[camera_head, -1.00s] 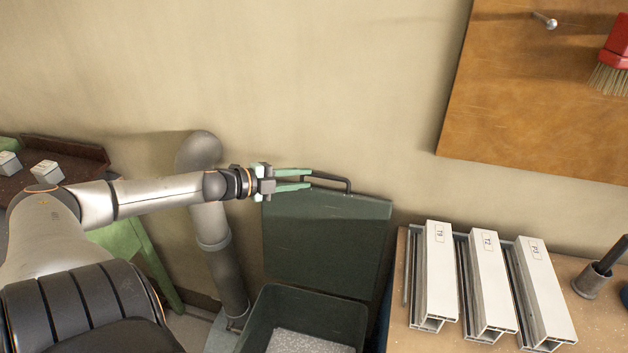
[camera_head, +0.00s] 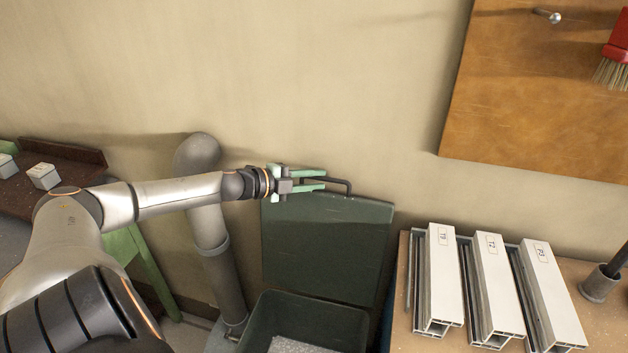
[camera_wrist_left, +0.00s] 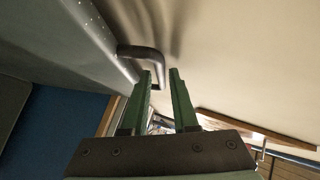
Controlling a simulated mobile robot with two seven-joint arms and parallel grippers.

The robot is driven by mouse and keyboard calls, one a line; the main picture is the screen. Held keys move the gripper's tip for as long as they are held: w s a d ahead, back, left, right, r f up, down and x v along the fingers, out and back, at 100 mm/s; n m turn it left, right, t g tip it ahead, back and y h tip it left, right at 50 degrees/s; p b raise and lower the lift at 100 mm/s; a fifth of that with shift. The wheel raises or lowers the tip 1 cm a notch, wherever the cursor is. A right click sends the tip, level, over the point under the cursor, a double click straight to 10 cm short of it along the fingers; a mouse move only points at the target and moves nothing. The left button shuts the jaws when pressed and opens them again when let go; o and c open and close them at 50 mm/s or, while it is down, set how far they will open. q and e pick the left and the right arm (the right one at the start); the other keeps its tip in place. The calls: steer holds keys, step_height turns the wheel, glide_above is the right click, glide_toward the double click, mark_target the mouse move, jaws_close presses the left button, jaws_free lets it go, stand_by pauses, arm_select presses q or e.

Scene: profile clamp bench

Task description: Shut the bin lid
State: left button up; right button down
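The dark green bin lid (camera_head: 325,245) stands raised, leaning near the wall behind the bin (camera_head: 305,312). The bin's mouth is open, with pale grey material inside. A dark bar handle (camera_head: 340,182) sticks up from the lid's top edge; it also shows in the left wrist view (camera_wrist_left: 140,50). My left gripper (camera_head: 323,180) is at this handle, its green fingers apart. In the left wrist view the handle's end lies between or just beyond the fingertips (camera_wrist_left: 160,77); I cannot tell whether they touch it. My right gripper is out of view.
A bench (camera_head: 402,340) with several pale metal profiles (camera_head: 493,285) stands right of the bin. A grey pipe (camera_head: 212,230) rises left of it. A wooden board (camera_head: 550,90) with a red brush hangs on the wall. A dark brown surface with white blocks (camera_head: 43,176) is far left.

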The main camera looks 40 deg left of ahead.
arm_select(q)
jaws_close()
stand_by(1.4)
